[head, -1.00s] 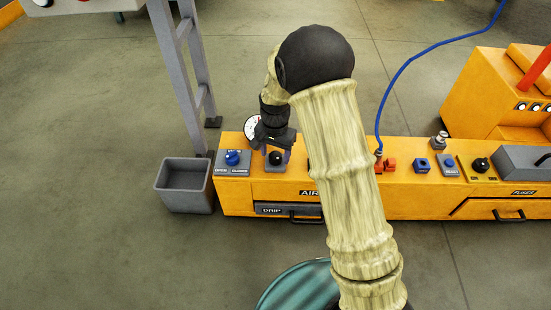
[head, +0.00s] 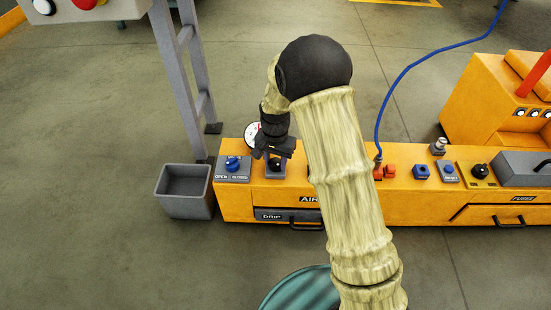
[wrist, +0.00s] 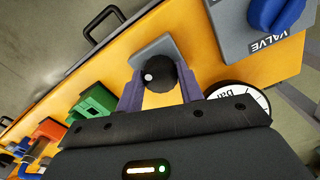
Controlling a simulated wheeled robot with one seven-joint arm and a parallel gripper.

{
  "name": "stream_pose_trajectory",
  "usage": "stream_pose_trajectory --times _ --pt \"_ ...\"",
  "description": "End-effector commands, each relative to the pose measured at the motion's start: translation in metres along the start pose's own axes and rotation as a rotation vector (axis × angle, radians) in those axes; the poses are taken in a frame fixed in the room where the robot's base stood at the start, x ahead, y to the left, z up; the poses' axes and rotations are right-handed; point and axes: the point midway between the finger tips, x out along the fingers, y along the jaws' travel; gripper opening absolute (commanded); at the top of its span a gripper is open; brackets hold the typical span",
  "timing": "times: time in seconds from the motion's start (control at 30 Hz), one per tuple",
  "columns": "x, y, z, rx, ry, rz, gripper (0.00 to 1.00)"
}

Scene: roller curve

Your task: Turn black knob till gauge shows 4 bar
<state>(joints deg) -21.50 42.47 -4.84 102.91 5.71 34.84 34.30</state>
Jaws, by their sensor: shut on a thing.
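The black knob (wrist: 160,74) stands on a grey plate on the orange bench, with a white dot on its top. It also shows in the head view (head: 276,165), partly covered by my gripper. My gripper (wrist: 159,88) is shut on the knob, one purple finger on each side of it. The gauge (wrist: 240,98) is a white dial with a black rim beside the gripper; the gripper body hides part of it and its needle cannot be read. In the head view the gauge (head: 251,134) shows only partly behind my gripper.
A blue valve handle (head: 232,162) sits left of the knob. A grey bin (head: 185,190) stands at the bench's left end by a grey ladder-like post (head: 188,75). Red, blue and black controls lie to the right. A blue hose (head: 392,80) rises from the bench.

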Motion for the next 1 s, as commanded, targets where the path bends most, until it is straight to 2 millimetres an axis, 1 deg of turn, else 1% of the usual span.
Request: stream_pose_trajectory --times 0.03,0.3,0.7,1.0 --pt "-0.0036 0.0012 -0.0001 -0.015 -0.002 0.002 0.14" --pt "-0.0063 0.0015 0.0002 -0.156 -0.003 0.002 0.14" --pt "-0.0044 0.0017 -0.0001 -0.400 -0.003 0.001 0.14" --pt "-0.0010 0.0011 -0.0002 -0.481 -0.001 0.001 0.14"
